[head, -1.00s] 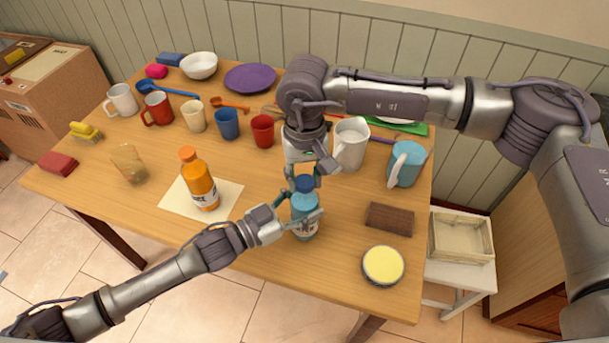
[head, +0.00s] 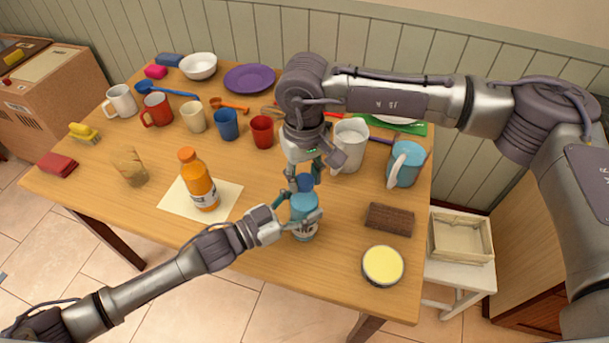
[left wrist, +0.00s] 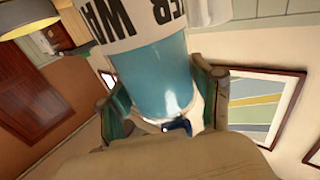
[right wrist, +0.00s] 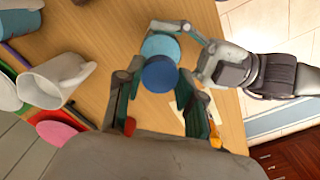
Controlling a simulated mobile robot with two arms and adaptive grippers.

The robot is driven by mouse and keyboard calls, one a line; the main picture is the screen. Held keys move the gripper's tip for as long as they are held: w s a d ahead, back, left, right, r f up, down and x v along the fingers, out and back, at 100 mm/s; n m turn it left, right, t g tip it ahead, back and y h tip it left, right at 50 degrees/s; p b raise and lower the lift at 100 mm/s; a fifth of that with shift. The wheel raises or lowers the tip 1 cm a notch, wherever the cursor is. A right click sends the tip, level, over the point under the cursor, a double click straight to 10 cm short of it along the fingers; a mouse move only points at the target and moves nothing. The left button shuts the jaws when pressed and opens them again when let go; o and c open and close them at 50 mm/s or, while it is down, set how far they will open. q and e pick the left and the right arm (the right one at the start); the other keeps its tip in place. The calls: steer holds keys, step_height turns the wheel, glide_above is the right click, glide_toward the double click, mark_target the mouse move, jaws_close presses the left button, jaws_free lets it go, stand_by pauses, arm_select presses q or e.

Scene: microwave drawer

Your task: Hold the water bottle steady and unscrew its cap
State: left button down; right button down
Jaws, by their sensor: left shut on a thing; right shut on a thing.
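The water bottle (head: 304,208) is light blue with a white lettered label and stands upright near the table's front edge. My left gripper (head: 302,216) is shut around its body from the left; the left wrist view shows the bottle (left wrist: 158,78) between the fingers. The dark blue cap (head: 305,182) is at the bottle's top. My right gripper (head: 304,178) comes from above and is shut on the cap. In the right wrist view the cap (right wrist: 160,74) sits between the fingers, over the bottle (right wrist: 160,46). I cannot tell whether the cap is loose.
An orange juice bottle (head: 199,182) stands on a paper sheet (head: 174,203) to the left. A brown block (head: 389,219) and a yellow-topped round tin (head: 383,265) lie to the right. A white pitcher (head: 349,150) and a blue pitcher (head: 405,166) stand behind. Several cups line the back left.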

mark_target(305, 180)
steer(key=shift+r, duration=0.9)
steer(key=shift+r, duration=2)
arm_select(q)
steer(key=shift+c, duration=0.6)
jaws_free()
